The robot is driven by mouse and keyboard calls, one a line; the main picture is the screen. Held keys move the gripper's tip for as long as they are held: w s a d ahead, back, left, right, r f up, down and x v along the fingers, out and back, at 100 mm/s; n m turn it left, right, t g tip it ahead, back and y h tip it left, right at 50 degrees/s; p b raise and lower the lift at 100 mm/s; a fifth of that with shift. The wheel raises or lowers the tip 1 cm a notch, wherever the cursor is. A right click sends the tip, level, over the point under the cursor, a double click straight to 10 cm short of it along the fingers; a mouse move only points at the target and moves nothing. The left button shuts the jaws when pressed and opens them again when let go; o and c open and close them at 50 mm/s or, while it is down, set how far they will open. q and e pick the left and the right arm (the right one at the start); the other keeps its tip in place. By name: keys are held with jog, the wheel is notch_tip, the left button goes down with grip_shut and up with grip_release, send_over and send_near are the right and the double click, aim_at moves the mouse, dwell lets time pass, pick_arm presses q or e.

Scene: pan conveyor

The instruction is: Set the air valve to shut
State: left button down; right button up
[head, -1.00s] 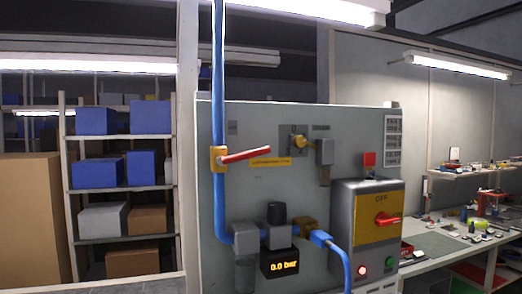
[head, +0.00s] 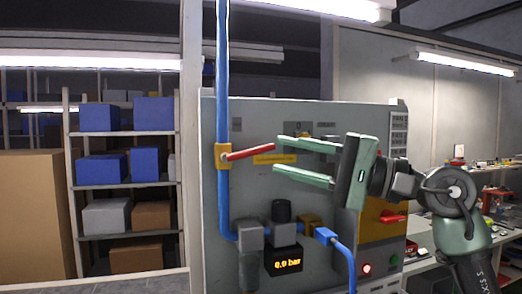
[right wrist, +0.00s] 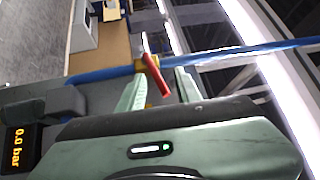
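The air valve (head: 222,157) is a yellow body on the vertical blue pipe (head: 222,205). Its red lever (head: 249,152) points right and slightly up, across the pipe. My right gripper (head: 277,156) comes in from the right with its two green fingers spread, fingertips near the lever's free end. In the right wrist view, the red lever (right wrist: 156,80) shows between the open fingers (right wrist: 160,80), and I see no finger closed on it. The display (head: 284,263) below the pipe reads 0.0 bar. My left gripper is out of view.
A grey panel (head: 300,110) carries the pipe. A yellow switch plate with a red handle (head: 392,217) is partly behind my right arm. Shelves (head: 122,187) stand at left.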

aim_at(266, 150)
jog(key=w+a+h+p, duration=0.1)
jog(key=w+a+n+h+p, duration=0.1)
jog(key=w+a, duration=0.1)
jog(key=w+a+t+p, duration=0.1)
jog(key=a+p, duration=0.1)
jog(key=shift+w+r+n+h, duration=0.35)
jog(key=shift+r+n+h, duration=0.05)
grip_shut()
dwell(1.4)
